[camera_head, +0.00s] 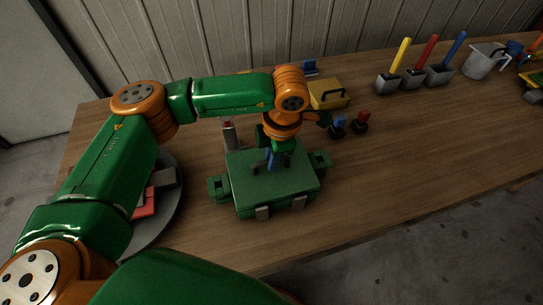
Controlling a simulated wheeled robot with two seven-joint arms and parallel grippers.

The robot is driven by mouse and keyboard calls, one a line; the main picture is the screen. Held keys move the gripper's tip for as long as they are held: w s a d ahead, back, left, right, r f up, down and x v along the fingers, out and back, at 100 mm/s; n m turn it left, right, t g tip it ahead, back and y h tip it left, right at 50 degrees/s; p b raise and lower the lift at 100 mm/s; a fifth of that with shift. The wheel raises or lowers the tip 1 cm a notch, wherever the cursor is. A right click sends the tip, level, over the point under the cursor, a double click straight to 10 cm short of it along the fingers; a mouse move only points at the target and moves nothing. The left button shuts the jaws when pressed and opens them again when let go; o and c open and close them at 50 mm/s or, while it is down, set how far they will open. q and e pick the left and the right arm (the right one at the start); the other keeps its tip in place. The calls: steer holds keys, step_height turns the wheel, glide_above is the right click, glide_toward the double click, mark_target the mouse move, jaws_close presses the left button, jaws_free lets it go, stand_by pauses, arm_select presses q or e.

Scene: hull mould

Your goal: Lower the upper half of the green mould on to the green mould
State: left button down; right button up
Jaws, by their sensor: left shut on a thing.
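The green mould (219,190) sits on the wooden table in front of me, with a block sticking out on its left and right sides and two grey clasps at its front. The upper half (297,182) is a flat green slab over it, lined up with it as far as I can see. My left gripper (274,160) points down over the slab's middle and is shut on the upper half by its blue handle. The fingertips are partly hidden in shadow. I cannot tell whether a thin gap is left between the halves. My right gripper is not in view.
A grey cylinder (229,135) with a red top stands just behind the mould. Blue (338,126) and red (361,120) knobbed pieces and a yellow case (329,94) are behind right. A round dark tray (173,208) is left. The table's front right is clear.

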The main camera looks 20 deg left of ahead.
arm_select(q)
steer(key=shift+f+b, duration=0.15)
steer(key=shift+b, duration=0.15)
stand_by(0.5)
steer(key=c, duration=0.8)
jaws_free()
steer(key=shift+o, duration=0.2)
